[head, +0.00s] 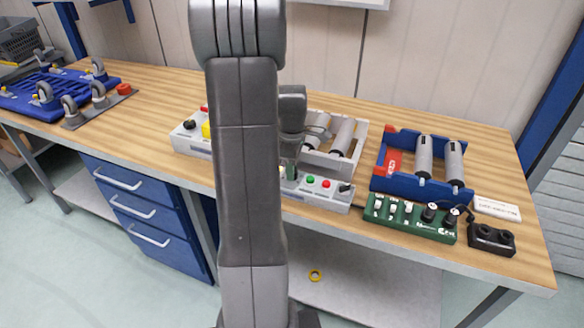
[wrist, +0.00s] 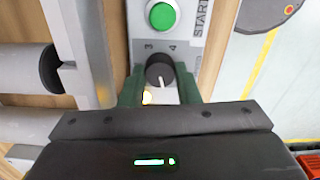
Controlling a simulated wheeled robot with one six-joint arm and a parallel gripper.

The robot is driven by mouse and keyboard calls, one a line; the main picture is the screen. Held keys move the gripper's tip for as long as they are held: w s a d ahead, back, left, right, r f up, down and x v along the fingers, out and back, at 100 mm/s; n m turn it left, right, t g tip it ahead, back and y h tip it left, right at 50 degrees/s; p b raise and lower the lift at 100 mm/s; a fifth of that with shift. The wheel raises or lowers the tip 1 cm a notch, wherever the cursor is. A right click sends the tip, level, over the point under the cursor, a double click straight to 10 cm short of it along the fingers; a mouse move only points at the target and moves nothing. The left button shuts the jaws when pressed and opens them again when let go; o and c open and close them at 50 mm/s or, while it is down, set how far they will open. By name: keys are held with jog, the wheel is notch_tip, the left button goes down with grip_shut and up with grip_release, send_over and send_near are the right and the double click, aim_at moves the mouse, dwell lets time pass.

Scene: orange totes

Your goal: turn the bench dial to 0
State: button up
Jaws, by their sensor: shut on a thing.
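The bench dial (wrist: 158,66) is a small black knob with a white pointer line on the light grey control box (wrist: 193,20). In the wrist view the pointer aims down the picture, towards my gripper's body. The printed 3 and 4 show on the far side of the knob; no 0 can be seen. My gripper (wrist: 160,84) has its green fingers on both sides of the knob and is shut on it. In the head view my gripper (head: 291,172) is low over the control box (head: 318,195), and my arm and gripper hide the dial.
A green START button (wrist: 162,16) sits just beyond the dial. A red button (head: 326,184) is farther right on the box. A green switch board (head: 410,217), a blue roller cradle (head: 410,186) and a black two-hole block (head: 491,239) stand to the right. A roller rack lies behind the box.

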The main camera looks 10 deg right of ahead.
jog(key=shift+r+n, duration=0.1)
jog(key=shift+n, duration=1.4)
jog(key=o, duration=1)
jog(key=shift+c, duration=0.2)
notch_tip(320, 180, up, 14)
jog(key=shift+f, duration=0.3)
notch_tip(320, 180, down, 14)
jog(key=shift+r, duration=0.2)
